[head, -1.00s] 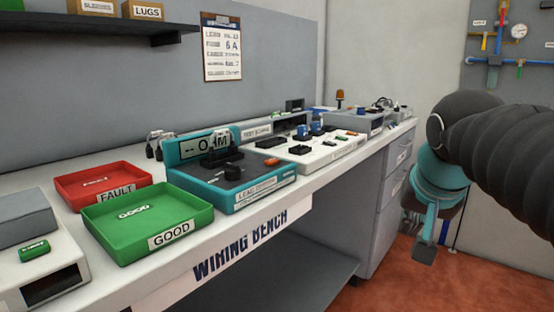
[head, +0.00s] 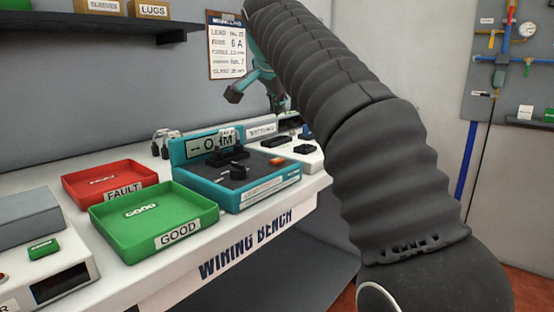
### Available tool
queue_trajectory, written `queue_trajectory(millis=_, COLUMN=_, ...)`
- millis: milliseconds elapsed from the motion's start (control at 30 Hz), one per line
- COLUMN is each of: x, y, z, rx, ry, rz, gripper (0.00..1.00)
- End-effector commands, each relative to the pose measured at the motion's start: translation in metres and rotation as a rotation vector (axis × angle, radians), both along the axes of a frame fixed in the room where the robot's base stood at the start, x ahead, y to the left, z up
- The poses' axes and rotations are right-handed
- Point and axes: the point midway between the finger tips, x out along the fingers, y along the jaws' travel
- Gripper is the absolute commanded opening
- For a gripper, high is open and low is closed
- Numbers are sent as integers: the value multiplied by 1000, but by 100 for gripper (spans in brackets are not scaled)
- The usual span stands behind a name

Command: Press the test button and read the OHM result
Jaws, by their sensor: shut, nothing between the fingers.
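The teal tester (head: 212,193) stands on the bench between the green tray and the white board. Its upright display (head: 196,146) reads "-- OHM", with no number; part of the display is covered by a small label and dark clips (head: 232,155). A black knob (head: 238,172) sits on its top. A small orange button (head: 277,161) is at the top's right side. My gripper (head: 234,94) is shut and empty, in the air above and behind the tester, in front of the wall. It is clear of the button.
A green GOOD tray (head: 205,212) and a red FAULT tray (head: 128,175) lie left of the tester. The white board (head: 305,160) on the right is partly hidden by my arm. A clipboard (head: 225,60) hangs on the wall. A shelf (head: 90,28) juts out at upper left.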

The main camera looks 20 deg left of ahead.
Motion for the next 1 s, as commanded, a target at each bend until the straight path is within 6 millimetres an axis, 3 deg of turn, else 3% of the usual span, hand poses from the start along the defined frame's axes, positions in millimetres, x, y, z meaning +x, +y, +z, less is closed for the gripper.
queue_trajectory(millis=467, x=0, y=-1, z=-6, rx=-2, ry=2, rz=1, gripper=0)
queue_trajectory(millis=1000, x=0, y=-1, z=-70, rx=-1, ry=0, rz=1, gripper=0)
